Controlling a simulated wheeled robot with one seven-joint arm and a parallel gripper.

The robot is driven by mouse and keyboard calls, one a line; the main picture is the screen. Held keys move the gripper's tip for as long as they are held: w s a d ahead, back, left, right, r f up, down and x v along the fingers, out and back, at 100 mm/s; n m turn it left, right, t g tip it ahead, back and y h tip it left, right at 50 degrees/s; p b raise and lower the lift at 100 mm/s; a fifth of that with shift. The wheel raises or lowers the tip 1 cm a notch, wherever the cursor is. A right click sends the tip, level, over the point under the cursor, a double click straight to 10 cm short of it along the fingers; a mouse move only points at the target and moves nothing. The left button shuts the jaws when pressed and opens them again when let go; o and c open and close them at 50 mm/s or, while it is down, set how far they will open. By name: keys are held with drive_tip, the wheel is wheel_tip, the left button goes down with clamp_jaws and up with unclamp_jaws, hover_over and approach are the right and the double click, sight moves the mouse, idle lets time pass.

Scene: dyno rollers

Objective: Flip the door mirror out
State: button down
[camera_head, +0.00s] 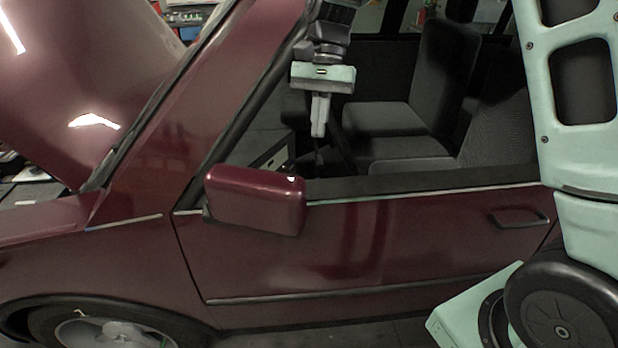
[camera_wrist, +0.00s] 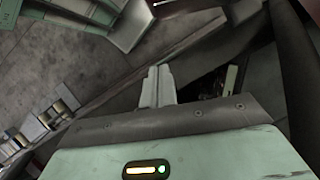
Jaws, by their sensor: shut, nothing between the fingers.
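The dark red door mirror (camera_head: 256,199) is at the front corner of the car door's window, in the head view. Its housing lies broad side toward me, along the door. My gripper (camera_head: 319,132) hangs fingers down above and to the right of the mirror, in front of the window opening, apart from the mirror. Its two fingers are together with nothing between them. In the wrist view the closed fingers (camera_wrist: 158,85) also show empty. I cannot make out the mirror in the wrist view. The mirror's glass is hidden.
The red car door (camera_head: 400,240) has a dark handle (camera_head: 518,217) at right. Grey seats (camera_head: 395,110) show through the window opening. The raised bonnet (camera_head: 90,70) is at the left, and the slanting windscreen pillar (camera_head: 215,95) stands beside my gripper.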

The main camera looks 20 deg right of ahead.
sight(309, 181)
drive_tip(key=shift+s+a+f+p, duration=0.75)
drive_tip(key=shift+s+f, duration=0.25)
drive_tip(key=shift+f, duration=0.4)
drive_tip(key=shift+s+a+f+p, duration=0.6)
drive_tip(key=shift+s+a+f, duration=0.3)
drive_tip(key=shift+f, duration=0.55)
drive_tip(key=shift+s+a+f+p, duration=0.7)
drive_tip(key=shift+s+f, duration=0.35)
drive_tip(key=shift+f, duration=0.35)
